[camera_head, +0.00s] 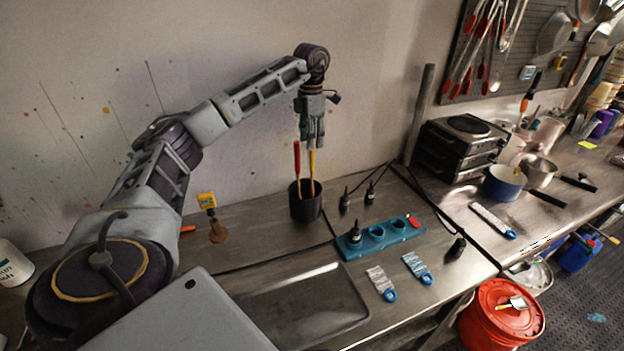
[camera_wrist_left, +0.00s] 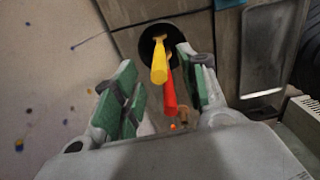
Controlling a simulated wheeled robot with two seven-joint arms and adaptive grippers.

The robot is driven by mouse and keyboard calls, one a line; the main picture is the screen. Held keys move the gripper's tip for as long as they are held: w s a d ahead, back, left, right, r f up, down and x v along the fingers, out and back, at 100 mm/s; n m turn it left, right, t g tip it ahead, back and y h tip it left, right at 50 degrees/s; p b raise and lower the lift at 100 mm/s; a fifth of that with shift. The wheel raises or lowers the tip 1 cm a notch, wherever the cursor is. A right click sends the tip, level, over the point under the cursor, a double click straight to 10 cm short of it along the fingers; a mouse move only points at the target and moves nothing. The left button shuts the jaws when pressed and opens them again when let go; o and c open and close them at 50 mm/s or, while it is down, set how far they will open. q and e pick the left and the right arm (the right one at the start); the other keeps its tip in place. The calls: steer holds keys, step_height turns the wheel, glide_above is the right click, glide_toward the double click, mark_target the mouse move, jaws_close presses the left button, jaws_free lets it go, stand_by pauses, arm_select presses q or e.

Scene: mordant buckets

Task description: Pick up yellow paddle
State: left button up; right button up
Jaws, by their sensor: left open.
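The yellow paddle (camera_head: 312,165) stands upright in a dark round holder (camera_head: 305,205) on the steel counter, with the red paddle (camera_head: 297,160) beside it on the left. My left gripper (camera_head: 312,138) points down right above the yellow paddle's top. In the left wrist view my left gripper (camera_wrist_left: 165,100) is open, its green-padded fingers apart. The yellow handle (camera_wrist_left: 159,65) lies between the fingers, nearer the far end, and the red handle (camera_wrist_left: 170,95) is close beside it. Whether a finger touches either handle cannot be told. My right gripper is not in view.
A blue tray (camera_head: 395,233) with dark bottles stands right of the holder. A grey metal tray (camera_head: 295,305) lies in front. A yellow-topped item (camera_head: 207,201) stands left. The wall is close behind.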

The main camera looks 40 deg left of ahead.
arm_select(q)
glide_above(312, 168)
steer(key=shift+w+a+f+p, duration=0.1)
steer(key=shift+w+f+p, duration=0.05)
steer(key=shift+f, duration=0.6)
steer(key=shift+w+a+f+p, duration=0.1)
steer(key=shift+a+f+p, duration=0.05)
steer(key=shift+f, duration=0.55)
steer(key=shift+w+a+f+p, duration=0.1)
steer(key=shift+w+f+p, duration=0.05)
steer(key=shift+f, duration=0.6)
jaws_close()
